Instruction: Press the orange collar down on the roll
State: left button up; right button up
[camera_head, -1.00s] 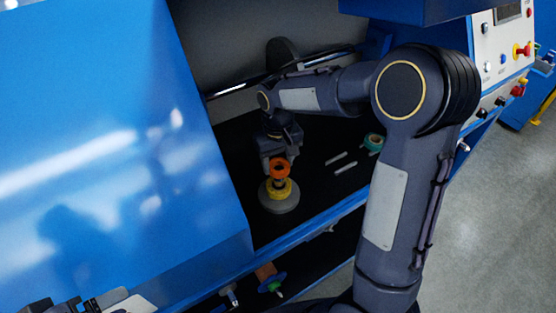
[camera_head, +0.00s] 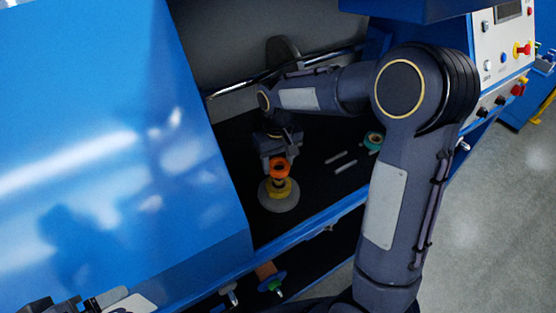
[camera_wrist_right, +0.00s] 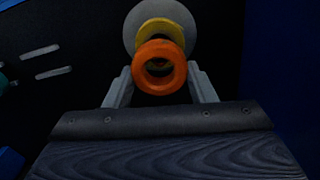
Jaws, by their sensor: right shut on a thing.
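The orange collar (camera_head: 279,168) is a ring at the top of a small stack in the head view. Below it is a yellow ring (camera_head: 281,190) and under that a round grey base (camera_head: 270,201) on the dark machine floor. My right gripper (camera_wrist_right: 159,77) is shut on the orange collar, with one pale finger on each side of it in the right wrist view. The roll itself is hard to make out; a dark band shows between orange and yellow. Whether the collar touches what is below cannot be told. Dark parts at the lower left may be my left gripper (camera_head: 52,306).
A teal ring (camera_head: 373,140) and two grey pins (camera_head: 345,167) lie to the right on the machine floor. A horizontal metal bar (camera_head: 235,88) runs behind. A large blue cover (camera_head: 100,130) stands at left, and a control panel (camera_head: 505,60) at right.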

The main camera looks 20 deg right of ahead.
jog(key=shift+f, duration=0.2)
dwell(0.4)
jog(key=shift+f+b, duration=1.1)
jog(key=shift+f, duration=0.2)
jog(key=shift+f, duration=0.1)
jog(key=shift+f+b, duration=0.9)
jog(key=shift+f, duration=0.3)
dwell(0.4)
jog(key=o, duration=1.1)
jog(key=shift+c, duration=0.2)
